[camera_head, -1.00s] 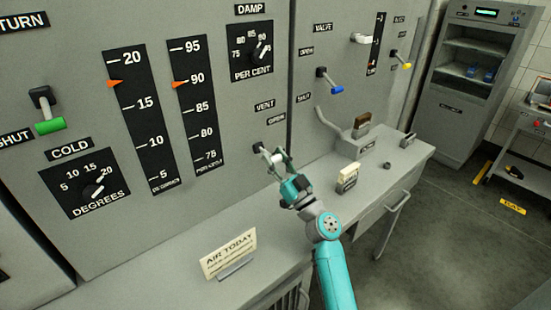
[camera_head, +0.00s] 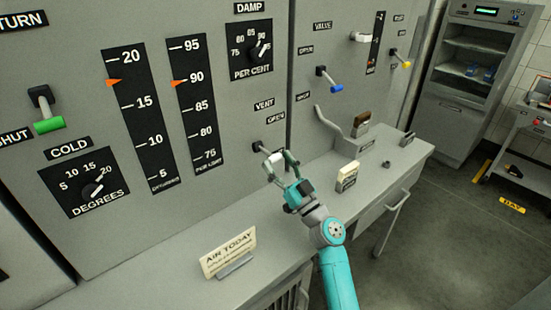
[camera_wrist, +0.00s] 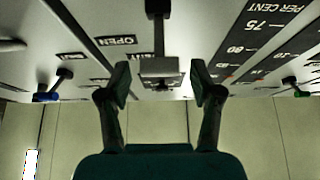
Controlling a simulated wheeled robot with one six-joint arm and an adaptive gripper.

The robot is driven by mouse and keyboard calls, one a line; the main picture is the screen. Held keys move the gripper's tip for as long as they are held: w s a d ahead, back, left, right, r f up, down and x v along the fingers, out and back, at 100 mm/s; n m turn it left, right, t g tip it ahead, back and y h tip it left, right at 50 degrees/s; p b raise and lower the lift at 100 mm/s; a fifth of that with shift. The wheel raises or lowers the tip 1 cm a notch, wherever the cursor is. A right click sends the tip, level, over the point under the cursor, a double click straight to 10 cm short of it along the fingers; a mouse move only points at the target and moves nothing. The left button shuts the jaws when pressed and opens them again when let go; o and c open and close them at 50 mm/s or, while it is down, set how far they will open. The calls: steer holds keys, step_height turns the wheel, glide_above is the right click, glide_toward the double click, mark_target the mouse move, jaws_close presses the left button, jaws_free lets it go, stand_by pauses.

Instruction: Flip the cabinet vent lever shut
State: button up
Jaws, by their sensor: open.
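The vent lever shows in the head view by its dark mount (camera_head: 257,148), low on the grey cabinet panel under the VENT label (camera_head: 264,104) and the OPEN label (camera_head: 276,120). My gripper (camera_head: 279,161) is in front of it and hides part of the lever. In the wrist view, the lever's dark rod (camera_wrist: 158,18) comes down from the top and ends in a pale grey block-like handle (camera_wrist: 160,67). My gripper's two fingers (camera_wrist: 161,84) stand apart on either side of that handle, with gaps visible. I cannot tell the lever's exact angle.
A blue-tipped valve lever (camera_head: 330,82) is to the right, and a green-handled lever (camera_head: 48,120) to the far left. Below runs a grey counter (camera_head: 180,252) with an AIR TODAY card (camera_head: 228,254) and a small cream block (camera_head: 347,176). A curved grey handle (camera_head: 328,122) rises nearby.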

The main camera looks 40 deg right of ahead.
steer(key=shift+v, duration=2.8)
steer(key=shift+r, duration=0.1)
steer(key=s+r+g, duration=0.4)
steer(key=s+g, duration=0.1)
steer(key=g, duration=0.1)
steer(key=w, duration=1.1)
steer(key=shift+f, duration=0.15)
steer(key=shift+c, duration=0.2)
jaws_close()
